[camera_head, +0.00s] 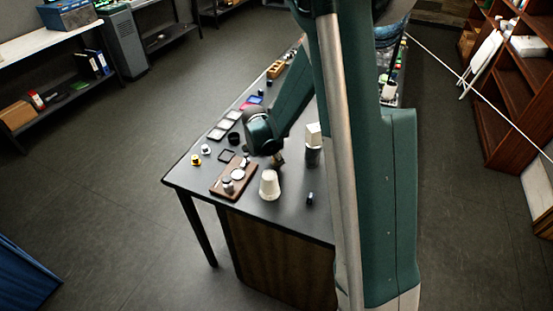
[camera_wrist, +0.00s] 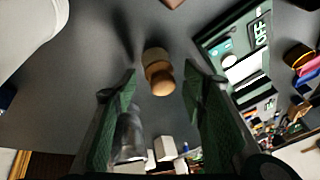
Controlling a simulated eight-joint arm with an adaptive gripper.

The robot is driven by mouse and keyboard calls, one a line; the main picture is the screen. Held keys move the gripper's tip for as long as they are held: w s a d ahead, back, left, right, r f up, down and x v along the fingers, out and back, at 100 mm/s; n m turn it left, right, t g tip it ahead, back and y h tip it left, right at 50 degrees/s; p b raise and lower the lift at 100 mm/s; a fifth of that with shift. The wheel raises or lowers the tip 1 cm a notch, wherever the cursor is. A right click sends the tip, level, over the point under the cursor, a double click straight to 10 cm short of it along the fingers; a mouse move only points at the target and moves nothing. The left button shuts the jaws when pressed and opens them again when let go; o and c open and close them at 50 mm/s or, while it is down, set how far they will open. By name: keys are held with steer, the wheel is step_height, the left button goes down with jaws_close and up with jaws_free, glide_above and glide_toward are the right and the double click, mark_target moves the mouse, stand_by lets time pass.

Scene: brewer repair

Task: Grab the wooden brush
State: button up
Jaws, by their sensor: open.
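The wooden brush (camera_wrist: 160,72) shows in the wrist view as a short, light wooden piece with a rounded knob, upright on the dark table. Its lower end is hard to make out. In the head view a small tan part of it (camera_head: 278,158) shows just beside my gripper (camera_head: 268,147). In the wrist view my gripper (camera_wrist: 161,84) is open, with one green finger on each side of the brush. The brush appears centred between the fingertips, with a visible gap on both sides. I cannot tell how far it is below the fingertips.
A white cup (camera_head: 269,186) stands close by, near the table's (camera_head: 290,212) front edge. A wooden tray (camera_head: 219,186) with small items lies to its left. A dark cylinder (camera_head: 313,157) with a white top stands to the right.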

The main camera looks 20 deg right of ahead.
steer(key=shift+w+d+f, duration=0.1)
steer(key=shift+d+f, duration=0.05)
steer(key=shift+f, duration=0.15)
steer(key=shift+c, duration=0.7)
steer(key=c, duration=0.8)
